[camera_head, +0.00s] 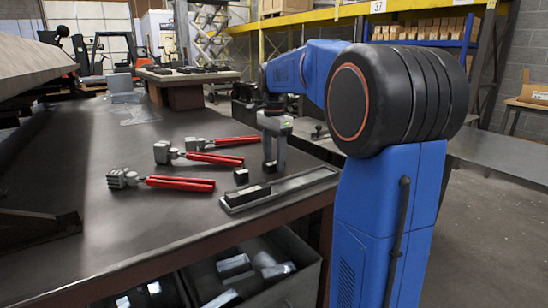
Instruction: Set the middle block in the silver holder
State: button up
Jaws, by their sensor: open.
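The silver holder (312,180) is a long, shallow tray lying at an angle near the right edge of the dark table. A black block (248,195) lies in its left part; the rest of the tray looks empty. A small dark block (241,176) stands on the table just behind the holder. My gripper (273,164) points down behind the holder, to the right of that small block. Its jaws are open. A dark block (269,168) shows low at the fingertips, partly hidden; I cannot tell whether the fingers touch it.
Several red-handled tools (180,183) lie on the table to the left of the blocks. A dark metal piece (38,227) is at the left front. An open bin (292,285) with metal pieces sits below the table edge. Bare table lies in front of the tools.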

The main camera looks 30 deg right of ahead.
grip_shut()
jog(key=shift+r, duration=0.15)
notch_tip(320, 180, up, 9)
dwell(0.8)
